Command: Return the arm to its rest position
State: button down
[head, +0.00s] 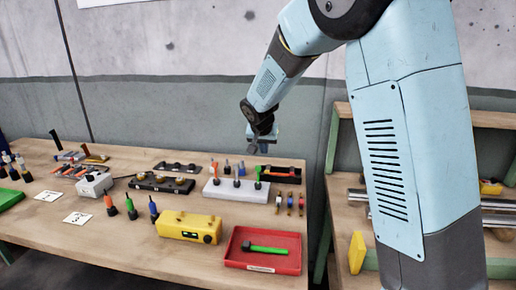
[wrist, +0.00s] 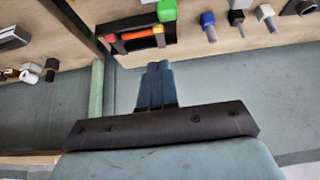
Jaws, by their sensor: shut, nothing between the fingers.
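My arm reaches up and then down over the back right part of the workbench in the head view. My gripper (head: 263,146) hangs above the back edge of the bench, near the white block and the black tray. In the wrist view my gripper (wrist: 158,68) shows its two blue-grey fingers side by side, shut with nothing between them. The fingertips sit in front of the green-grey wall, apart from the objects on the bench.
The workbench (head: 45,224) holds a white block (head: 228,190), a yellow box (head: 189,226), a red tray (head: 236,264) with a green-handled hammer (head: 264,249), and a black tray (head: 292,176). A wooden rack with metal pipes (head: 497,204) stands to the right, beside my arm.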

jog(key=s+d+r+y, duration=0.1)
jog(key=s+d+r, duration=0.5)
jog(key=s+d, duration=0.25)
jog(key=s+d+r, duration=0.5)
jog(key=s+d, duration=0.3)
jog(key=d, duration=0.1)
jog(key=s+d+n, duration=0.1)
jog(key=s+d, duration=0.1)
jog(key=s, duration=0.8)
jog(key=s+d+r, duration=0.1)
jog(key=s+d, duration=0.1)
jog(key=s, duration=0.9)
jog(key=shift+s+n+g, duration=0.15)
jog(key=shift+n+g, duration=0.15)
jog(key=shift+n, duration=0.1)
